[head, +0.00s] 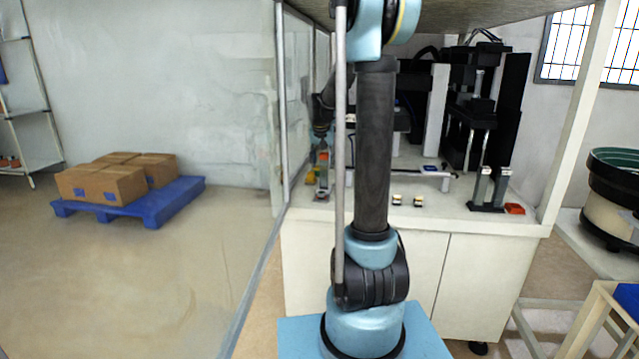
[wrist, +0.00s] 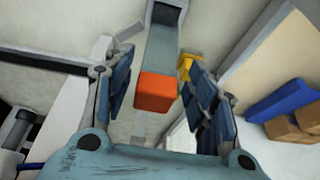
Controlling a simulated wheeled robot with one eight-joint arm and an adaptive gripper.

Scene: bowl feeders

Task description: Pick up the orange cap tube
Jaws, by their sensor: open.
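The orange cap tube (wrist: 157,92) shows in the wrist view as a square orange cap on a grey body, which extends away towards the top. My gripper (wrist: 160,78) is open in the wrist view, with one dark blue finger on each side of the cap and a gap on both sides. In the head view my gripper (head: 322,132) is small and just above the cap. Whether it touches the tube cannot be told.
A yellow piece (wrist: 186,66) stands close to the tube by the right finger. A glass partition (head: 283,110) borders the white counter (head: 460,213) on the left. Black machinery (head: 478,90) stands at the right. Boxes sit on a blue pallet (head: 150,207) on the floor at left.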

